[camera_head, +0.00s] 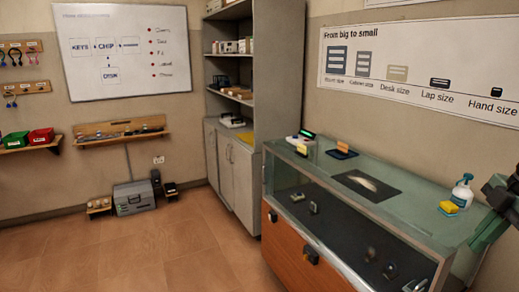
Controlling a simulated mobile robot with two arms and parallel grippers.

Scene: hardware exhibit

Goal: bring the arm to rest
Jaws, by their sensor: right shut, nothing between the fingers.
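My right arm comes in at the right edge, with dark joints and a grey-green part angled down to the left. My right gripper (479,238) is at the right end of the glass display case (340,207), beside a white spray bottle (462,192). It is shut and holds nothing. Part of the arm is cut off by the picture edge. My left gripper is not in view.
A yellow sponge (449,207) is close to my right arm. A dark mat (366,185) lies on the case top. A tall grey cabinet (233,160) stands behind the case. The tiled floor (130,250) at left is clear.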

